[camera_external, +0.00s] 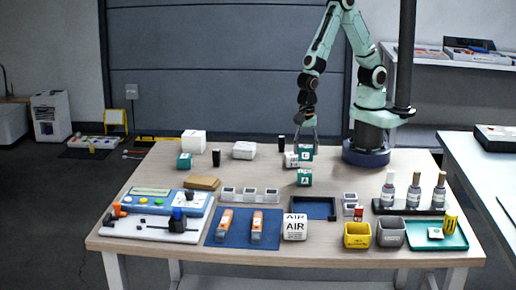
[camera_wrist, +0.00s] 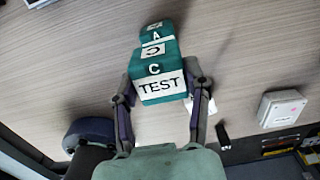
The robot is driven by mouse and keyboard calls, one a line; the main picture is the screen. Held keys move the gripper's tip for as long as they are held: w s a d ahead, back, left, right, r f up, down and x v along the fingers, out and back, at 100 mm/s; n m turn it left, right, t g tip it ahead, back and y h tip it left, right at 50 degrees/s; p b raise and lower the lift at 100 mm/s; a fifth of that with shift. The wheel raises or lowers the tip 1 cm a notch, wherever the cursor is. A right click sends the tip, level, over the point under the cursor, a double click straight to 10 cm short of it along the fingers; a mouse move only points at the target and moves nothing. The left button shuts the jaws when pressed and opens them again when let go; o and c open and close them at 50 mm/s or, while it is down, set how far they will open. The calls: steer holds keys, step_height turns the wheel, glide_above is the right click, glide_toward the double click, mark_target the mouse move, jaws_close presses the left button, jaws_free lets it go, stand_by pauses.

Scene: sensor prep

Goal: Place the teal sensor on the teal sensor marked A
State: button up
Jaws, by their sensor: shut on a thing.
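A teal sensor marked C (camera_external: 306,152) is held between the fingers of my gripper (camera_external: 302,140). In the wrist view this sensor (camera_wrist: 156,78) shows a C on top and a white TEST label on the side towards the camera. My gripper's fingers (camera_wrist: 161,88) are shut on its two sides. The teal sensor marked A (camera_external: 304,179) stands on the table, in front of and lower than the held one in the external view. In the wrist view sensor A (camera_wrist: 155,37) shows just beyond sensor C, partly covered by it. The gap between them is hard to judge.
A white block (camera_external: 291,160) stands just left of the held sensor. Another teal cube (camera_external: 184,160) and a black cylinder (camera_external: 216,157) stand further left. A row of white holders (camera_external: 248,194) and a dark tray (camera_external: 314,208) lie nearer the front. Bare table surrounds sensor A.

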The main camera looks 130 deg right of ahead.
mark_target(306, 160)
steer(key=shift+f, duration=1.85)
steer(key=o, duration=1.2)
steer(key=shift+f, duration=0.15)
steer(key=shift+n, duration=0.3)
steer(key=r, duration=1.2)
steer(key=shift+s+r, duration=0.2)
steer(key=shift+r, duration=0.15)
steer(key=shift+s+a+r+n+y, duration=0.2)
steer(key=shift+s+r+n, duration=0.95)
steer(key=shift+s+n, duration=2.55)
steer(key=shift+s+a+r+n+y, duration=0.2)
steer(key=shift+s+r+n, duration=1.3)
steer(key=shift+n, duration=4)
steer(key=shift+s+a+r+n, duration=0.35)
steer(key=shift+s+r+n, duration=0.45)
steer(key=shift+s+n, duration=3.1)
